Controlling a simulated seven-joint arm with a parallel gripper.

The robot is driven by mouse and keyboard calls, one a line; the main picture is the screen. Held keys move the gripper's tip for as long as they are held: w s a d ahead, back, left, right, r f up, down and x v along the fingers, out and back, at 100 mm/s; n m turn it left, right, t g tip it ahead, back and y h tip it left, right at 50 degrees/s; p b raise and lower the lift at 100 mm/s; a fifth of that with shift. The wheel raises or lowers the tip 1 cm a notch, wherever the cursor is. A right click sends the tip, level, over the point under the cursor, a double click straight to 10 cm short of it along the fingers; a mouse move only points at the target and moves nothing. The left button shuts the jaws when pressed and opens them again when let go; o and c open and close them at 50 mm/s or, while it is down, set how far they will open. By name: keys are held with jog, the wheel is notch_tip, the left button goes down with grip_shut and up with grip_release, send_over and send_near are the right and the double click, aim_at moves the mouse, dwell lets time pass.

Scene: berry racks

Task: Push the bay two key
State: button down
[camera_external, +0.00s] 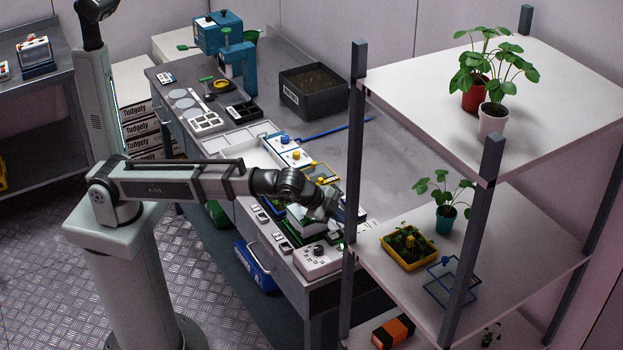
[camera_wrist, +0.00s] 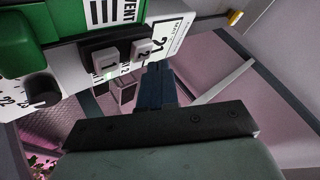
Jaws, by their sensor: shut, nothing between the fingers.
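In the external view, my gripper (camera_external: 352,215) is over the bench's right end, partly behind the rack post. I cannot make out the keys there.
A green housing (camera_wrist: 52,28) and a dark dial (camera_wrist: 41,90) lie left of the keys. A white dial box (camera_external: 318,262) sits at the bench's front edge. The plant rack's post (camera_external: 352,150) stands close to my gripper.

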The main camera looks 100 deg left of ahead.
aim_at(342, 229)
jog(key=shift+r, duration=0.15)
notch_tip(342, 229, up, 6)
jog(key=shift+f, duration=0.15)
dwell(0.6)
dwell(2.9)
